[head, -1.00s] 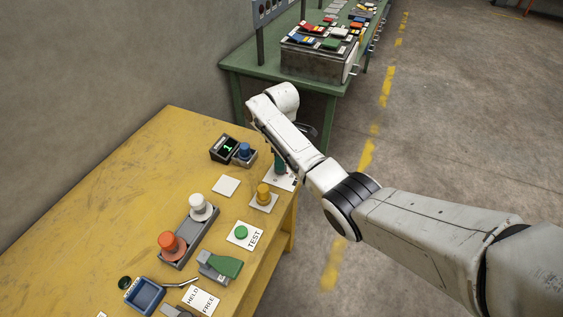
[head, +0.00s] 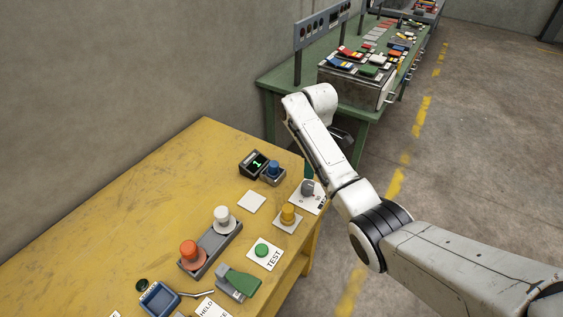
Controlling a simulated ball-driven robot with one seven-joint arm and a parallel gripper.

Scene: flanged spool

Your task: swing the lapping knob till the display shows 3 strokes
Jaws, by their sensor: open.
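The small dark display (head: 258,163) on the yellow bench shows a green 1. A blue knob (head: 273,168) stands in a grey housing right beside it. A grey knob (head: 308,187) sits on a white marked plate near the bench's right edge, with a dark green piece (head: 309,168) behind it. I cannot tell from labels which is the lapping knob. My gripper (head: 343,135) shows only as a dark part beyond my white forearm, above and right of the grey knob. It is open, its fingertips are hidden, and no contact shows.
On the yellow bench (head: 165,190) stand a yellow knob (head: 288,213), a green TEST button (head: 262,250), white (head: 221,216) and orange (head: 189,250) knobs, and a green lever (head: 243,283). A green bench (head: 268,84) with a loaded box is behind. The bench's left part is clear.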

